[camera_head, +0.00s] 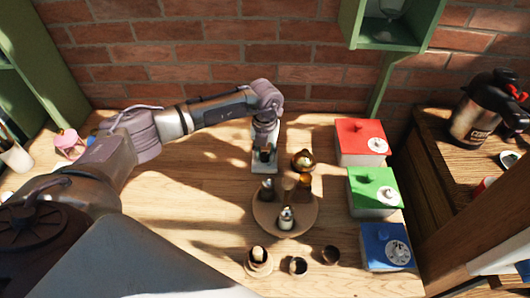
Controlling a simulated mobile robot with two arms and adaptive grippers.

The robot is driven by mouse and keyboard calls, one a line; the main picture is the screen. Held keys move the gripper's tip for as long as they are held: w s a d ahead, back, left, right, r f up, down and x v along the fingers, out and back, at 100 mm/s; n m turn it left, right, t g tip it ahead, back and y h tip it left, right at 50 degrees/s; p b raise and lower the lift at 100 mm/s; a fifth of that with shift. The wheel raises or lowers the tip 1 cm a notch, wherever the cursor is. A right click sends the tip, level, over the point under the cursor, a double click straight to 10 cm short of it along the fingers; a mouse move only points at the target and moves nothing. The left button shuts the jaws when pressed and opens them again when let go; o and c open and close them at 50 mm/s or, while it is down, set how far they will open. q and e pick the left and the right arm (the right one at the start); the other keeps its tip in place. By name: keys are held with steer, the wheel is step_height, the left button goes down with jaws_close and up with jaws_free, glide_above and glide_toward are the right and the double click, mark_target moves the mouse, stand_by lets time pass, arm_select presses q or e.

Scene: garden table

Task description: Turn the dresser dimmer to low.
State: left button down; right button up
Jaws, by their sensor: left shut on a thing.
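My left arm reaches in from the left across the wooden table, and its gripper (265,150) points down at the back middle. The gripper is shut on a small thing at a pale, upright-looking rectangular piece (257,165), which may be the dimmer. The fingers and the arm's end hide most of what is held, so its setting cannot be read. Red (352,133), green (368,181) and blue (376,237) boxes with pale round dials stand at the right side of the table. My right gripper is not in view.
A round wooden tray (265,222) with small bottles stands just in front of the gripper. A round brown pot (302,159) is close on its right. Small cups (298,266) stand at the front. A brick wall is behind. The table's left middle looks clear.

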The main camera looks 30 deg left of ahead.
mark_target(265, 155)
arm_select(q)
steer(key=shift+n, duration=0.4)
steer(key=c, duration=0.8)
jaws_free()
step_height(265, 155, up, 12)
steer(key=shift+r, duration=0.1)
